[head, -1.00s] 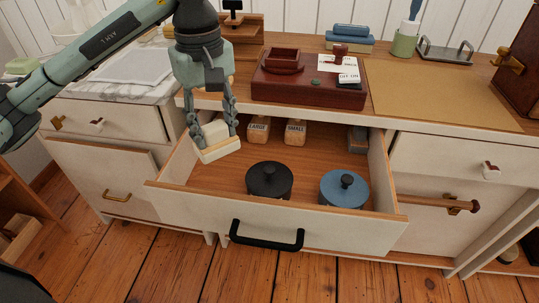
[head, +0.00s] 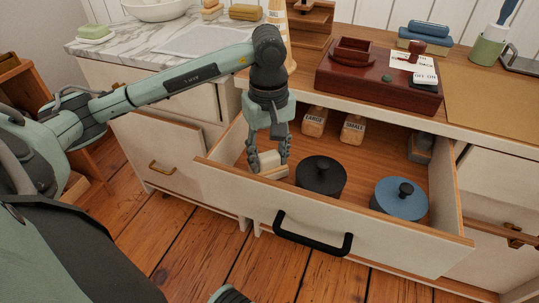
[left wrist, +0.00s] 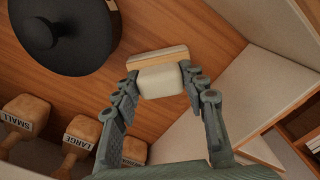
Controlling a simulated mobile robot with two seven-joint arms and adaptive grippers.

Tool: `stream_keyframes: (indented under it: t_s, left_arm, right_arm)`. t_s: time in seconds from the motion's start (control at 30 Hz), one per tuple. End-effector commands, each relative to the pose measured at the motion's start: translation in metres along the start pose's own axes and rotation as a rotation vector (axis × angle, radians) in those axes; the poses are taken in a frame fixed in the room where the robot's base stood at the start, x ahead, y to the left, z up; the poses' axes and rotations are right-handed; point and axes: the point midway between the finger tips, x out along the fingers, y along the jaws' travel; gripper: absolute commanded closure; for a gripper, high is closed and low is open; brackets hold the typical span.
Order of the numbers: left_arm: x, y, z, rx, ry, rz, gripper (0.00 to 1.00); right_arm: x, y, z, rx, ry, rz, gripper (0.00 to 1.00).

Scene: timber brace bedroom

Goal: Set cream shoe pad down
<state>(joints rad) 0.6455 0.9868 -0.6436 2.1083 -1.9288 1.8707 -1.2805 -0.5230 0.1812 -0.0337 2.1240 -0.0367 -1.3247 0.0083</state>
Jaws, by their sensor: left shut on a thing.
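The cream shoe pad (head: 270,161) is a small cream block with a wooden strip along one side. My left gripper (head: 268,167) is shut on it and points down inside the open drawer (head: 330,225), near its left end. In the left wrist view the pad (left wrist: 161,82) sits between the two fingertips (left wrist: 160,84), with its wooden strip facing away. The drawer's wooden floor lies under it; I cannot tell whether the pad touches it.
A black lidded pot (head: 321,177) stands right of the pad, then a blue lidded pot (head: 400,198). Wooden stamps marked LARGE (head: 314,121) and SMALL (head: 354,128) stand at the drawer's back. A dark red box (head: 378,85) sits on the counter above.

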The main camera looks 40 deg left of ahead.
Motion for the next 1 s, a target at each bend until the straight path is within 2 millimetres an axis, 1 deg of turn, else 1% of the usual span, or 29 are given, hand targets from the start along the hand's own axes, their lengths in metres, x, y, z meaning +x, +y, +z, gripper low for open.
stream_keyframes:
  t_s: [0.3, 0.43, 0.47, 0.6, 0.87, 1.0]
  left_arm:
    - [0.003, 0.001, 0.0, 0.0, 0.001, 0.002, 0.94]
    - [0.004, 0.001, 0.0, 0.0, 0.001, 0.002, 0.94]
    - [0.004, 0.0, 0.0, 0.0, 0.001, 0.002, 0.55]
    - [0.003, 0.0, 0.0, 0.0, 0.001, 0.002, 0.38]
    - [0.003, 0.0, 0.0, 0.0, 0.001, 0.002, 0.37]
    - [-0.001, 0.001, 0.0, 0.0, 0.001, 0.002, 0.37]
  right_arm:
    - [0.001, 0.0, 0.001, 0.0, -0.001, 0.001, 1.0]
    - [-0.002, 0.0, -0.001, 0.0, 0.002, 0.002, 1.0]
    - [-0.004, 0.001, -0.002, 0.0, 0.005, 0.003, 1.0]
    - [-0.009, 0.001, -0.006, 0.001, 0.015, 0.003, 1.0]
    - [-0.008, 0.001, -0.003, 0.001, 0.01, 0.003, 1.0]
    - [-0.007, 0.001, -0.001, 0.0, 0.004, 0.001, 1.0]
